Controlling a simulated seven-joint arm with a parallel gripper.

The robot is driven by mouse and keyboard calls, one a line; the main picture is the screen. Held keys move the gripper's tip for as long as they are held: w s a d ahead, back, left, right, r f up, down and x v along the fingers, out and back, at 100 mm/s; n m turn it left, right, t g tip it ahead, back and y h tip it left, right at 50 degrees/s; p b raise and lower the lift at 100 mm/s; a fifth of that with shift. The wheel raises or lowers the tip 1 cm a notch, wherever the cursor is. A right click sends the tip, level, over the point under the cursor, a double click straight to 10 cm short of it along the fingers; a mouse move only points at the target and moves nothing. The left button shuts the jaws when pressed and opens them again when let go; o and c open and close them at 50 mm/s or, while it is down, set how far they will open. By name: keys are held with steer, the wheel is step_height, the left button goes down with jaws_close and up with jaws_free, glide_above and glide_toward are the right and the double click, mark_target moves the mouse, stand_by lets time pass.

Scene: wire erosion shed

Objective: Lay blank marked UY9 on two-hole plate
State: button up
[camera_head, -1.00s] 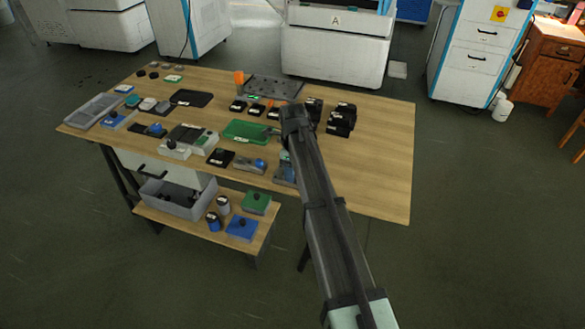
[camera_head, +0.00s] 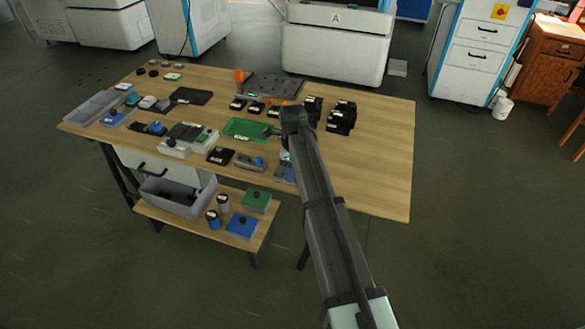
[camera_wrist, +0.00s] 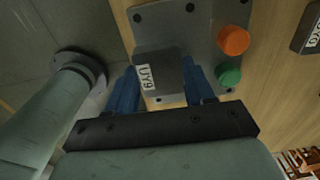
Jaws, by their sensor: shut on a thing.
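The grey blank marked UY9 (camera_wrist: 158,75) is between the two blue fingers of my gripper (camera_wrist: 158,88), which is shut on it. In the wrist view it is over the left part of a grey plate (camera_wrist: 203,32) with dark holes near its edges. Whether it touches the plate or hangs just above is unclear. In the head view a grey plate (camera_head: 283,178) shows at the table's front edge, partly hidden by my arm. The blank cannot be made out there.
An orange knob (camera_wrist: 233,40) and a green knob (camera_wrist: 229,75) stand on the plate, right of my fingers. A dark labelled block (camera_wrist: 308,32) lies further right. In the head view, black blocks (camera_head: 341,120) and a green tray (camera_head: 245,130) are nearby; the table's right side is clear.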

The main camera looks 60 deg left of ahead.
steer(key=o, duration=1.7)
steer(key=shift+o, duration=0.2)
steer(key=shift+r, duration=3.45)
steer(key=shift+w, duration=0.1)
